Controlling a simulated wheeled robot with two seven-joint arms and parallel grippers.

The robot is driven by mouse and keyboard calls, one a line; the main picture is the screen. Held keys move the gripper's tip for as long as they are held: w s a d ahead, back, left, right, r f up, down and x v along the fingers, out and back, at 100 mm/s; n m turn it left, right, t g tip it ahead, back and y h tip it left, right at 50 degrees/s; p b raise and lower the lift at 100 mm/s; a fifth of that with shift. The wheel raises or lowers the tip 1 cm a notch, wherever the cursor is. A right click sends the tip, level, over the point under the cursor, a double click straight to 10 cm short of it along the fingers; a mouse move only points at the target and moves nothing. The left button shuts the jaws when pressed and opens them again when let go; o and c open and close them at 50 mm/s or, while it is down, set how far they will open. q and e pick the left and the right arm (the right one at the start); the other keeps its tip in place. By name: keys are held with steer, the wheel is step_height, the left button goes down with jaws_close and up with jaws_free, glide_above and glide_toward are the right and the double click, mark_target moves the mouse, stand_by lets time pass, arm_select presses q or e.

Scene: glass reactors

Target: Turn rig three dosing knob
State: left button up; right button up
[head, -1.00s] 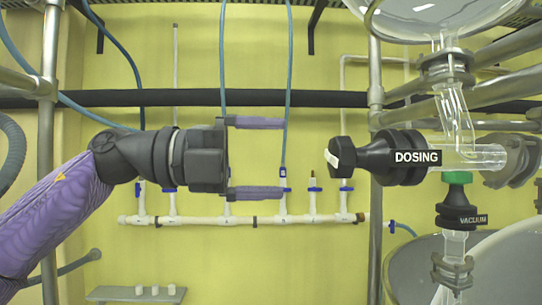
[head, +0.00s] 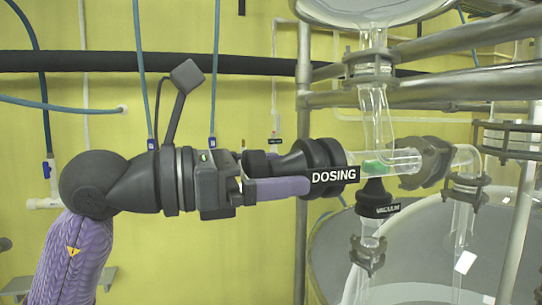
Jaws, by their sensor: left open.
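The black dosing knob (head: 318,153), with its white-on-black DOSING label, sits at the left end of a horizontal glass tube in the middle of the head view. My left gripper (head: 290,174) comes in from the left, level with the knob. One purple finger lies along the near side of the knob's narrow end and reaches to the label. The other finger is hidden, apparently behind the knob. The jaws are open around the narrow end; I cannot tell whether the fingers touch it. My right gripper is not in view.
A black vacuum knob (head: 378,198) with a green part sits just below the glass tube. A steel post (head: 302,230) stands behind the dosing knob. Steel rails (head: 450,90) and large glass vessels (head: 420,235) fill the right side. Yellow wall with pipes lies behind.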

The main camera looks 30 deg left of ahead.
arm_select(q)
steer(key=shift+f, duration=0.1)
steer(key=shift+c, duration=0.3)
steer(key=c, duration=1.1)
steer(key=m+b, duration=0.1)
steer(key=m, duration=0.3)
steer(key=shift+a, duration=0.1)
steer(key=m+b, duration=0.1)
steer(key=m, duration=0.3)
steer(key=shift+m, duration=0.3)
steer(key=m, duration=0.4)
steer(key=shift+b, duration=0.35)
steer(key=shift+m, duration=2.2)
steer(key=shift+w, duration=0.1)
